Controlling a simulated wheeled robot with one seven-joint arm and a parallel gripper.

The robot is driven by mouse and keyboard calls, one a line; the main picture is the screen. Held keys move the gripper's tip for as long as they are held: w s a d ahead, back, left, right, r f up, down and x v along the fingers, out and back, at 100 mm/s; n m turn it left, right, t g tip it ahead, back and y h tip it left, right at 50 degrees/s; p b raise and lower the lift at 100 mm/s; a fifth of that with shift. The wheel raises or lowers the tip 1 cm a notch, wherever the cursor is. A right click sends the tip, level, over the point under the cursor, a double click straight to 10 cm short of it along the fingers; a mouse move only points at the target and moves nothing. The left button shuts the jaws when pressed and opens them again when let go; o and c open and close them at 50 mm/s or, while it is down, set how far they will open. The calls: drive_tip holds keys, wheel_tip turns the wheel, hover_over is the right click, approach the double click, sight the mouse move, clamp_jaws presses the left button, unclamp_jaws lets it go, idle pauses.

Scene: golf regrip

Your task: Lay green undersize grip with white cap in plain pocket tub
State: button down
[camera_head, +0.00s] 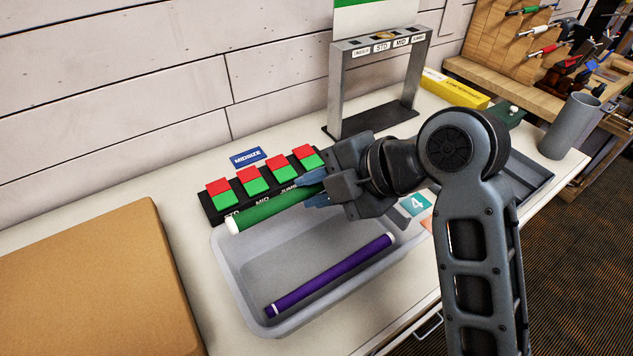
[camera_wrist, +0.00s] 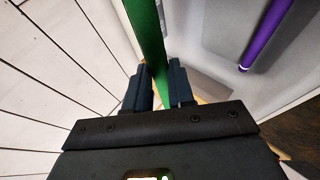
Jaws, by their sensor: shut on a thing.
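My gripper (camera_head: 313,192) is shut on the green grip (camera_head: 272,211), which has a white cap (camera_head: 233,227) at its left end. The grip lies across the far edge of a light grey tub (camera_head: 262,328) in the head view, apparently above it; the exact height is hard to tell. In the wrist view the green grip (camera_wrist: 146,35) runs between the fingers of my gripper (camera_wrist: 160,80). Its other end is hidden behind my gripper in the head view. A purple grip (camera_head: 330,275) lies in the tub and also shows in the wrist view (camera_wrist: 268,32).
A black strip with red and green blocks (camera_head: 250,182) stands just behind the tub. A grey gauge stand (camera_head: 337,95) is at the back. A cardboard box (camera_head: 95,275) is at left. A dark tray (camera_head: 530,172) and a grey cup (camera_head: 570,125) are at right.

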wheel_tip(320, 180, down, 8)
drive_tip(key=b, duration=0.5)
drive_tip(key=shift+b, duration=0.3)
drive_tip(key=shift+r, duration=0.1)
drive_tip(key=c, duration=0.9)
unclamp_jaws()
drive_tip(key=shift+r, duration=0.1)
wheel_tip(320, 180, up, 10)
drive_tip(key=p, duration=0.7)
idle(0.7)
idle(0.4)
